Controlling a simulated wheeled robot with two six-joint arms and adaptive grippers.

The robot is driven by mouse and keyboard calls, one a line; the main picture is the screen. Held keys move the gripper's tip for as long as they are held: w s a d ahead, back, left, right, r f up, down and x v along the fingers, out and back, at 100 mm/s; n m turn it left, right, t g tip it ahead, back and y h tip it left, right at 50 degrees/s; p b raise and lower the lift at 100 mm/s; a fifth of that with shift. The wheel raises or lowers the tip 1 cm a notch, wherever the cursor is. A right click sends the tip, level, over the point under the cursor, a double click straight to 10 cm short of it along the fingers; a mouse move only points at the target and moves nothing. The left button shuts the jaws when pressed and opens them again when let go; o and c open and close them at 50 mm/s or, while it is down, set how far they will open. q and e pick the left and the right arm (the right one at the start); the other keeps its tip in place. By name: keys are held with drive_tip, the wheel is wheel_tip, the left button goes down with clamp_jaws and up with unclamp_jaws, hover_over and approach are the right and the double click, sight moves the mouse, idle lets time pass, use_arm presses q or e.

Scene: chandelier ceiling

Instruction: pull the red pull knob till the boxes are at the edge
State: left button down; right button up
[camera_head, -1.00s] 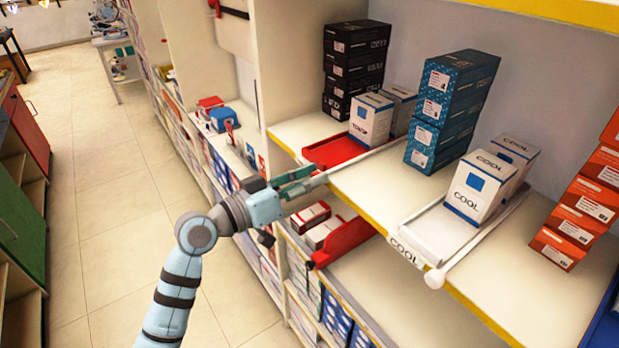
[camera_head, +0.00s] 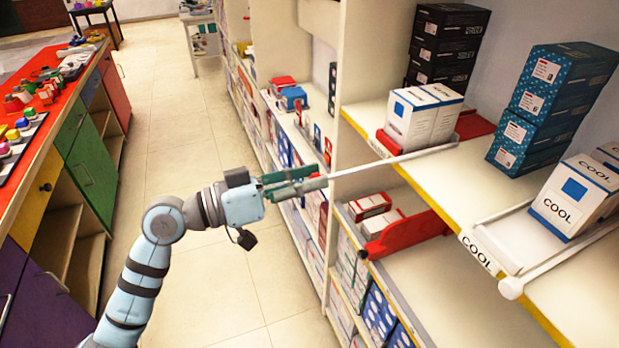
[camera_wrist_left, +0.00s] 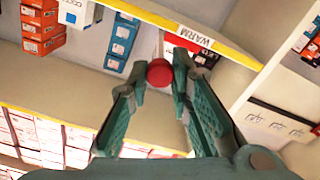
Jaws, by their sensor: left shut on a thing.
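My left gripper (camera_head: 318,178) is shut on the red pull knob (camera_wrist_left: 159,73), which shows between the fingertips in the left wrist view. A pale rod (camera_head: 372,164) runs from the fingertips to the upper shelf. Two white boxes with blue squares (camera_head: 411,117) stand upright side by side on a red slide (camera_head: 474,124), close to the front edge of that shelf. The gripper is out over the aisle, in front of the shelf. My right gripper is not in view.
Black boxes (camera_head: 446,45) and teal boxes (camera_head: 548,108) are stacked on the same shelf. COOL boxes (camera_head: 578,194) stand on a white slide with a white knob (camera_head: 511,288). A red slide (camera_head: 408,235) sits on the shelf below. The aisle floor (camera_head: 215,130) is clear.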

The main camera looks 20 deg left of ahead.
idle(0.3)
use_arm(q)
drive_tip(key=c, duration=1.4)
unclamp_jaws()
drive_tip(key=shift+s, duration=0.1)
drive_tip(key=shift+c, duration=0.2)
drive_tip(key=v, duration=0.7)
drive_tip(key=shift+s+a, duration=0.15)
drive_tip(key=shift+a, duration=0.1)
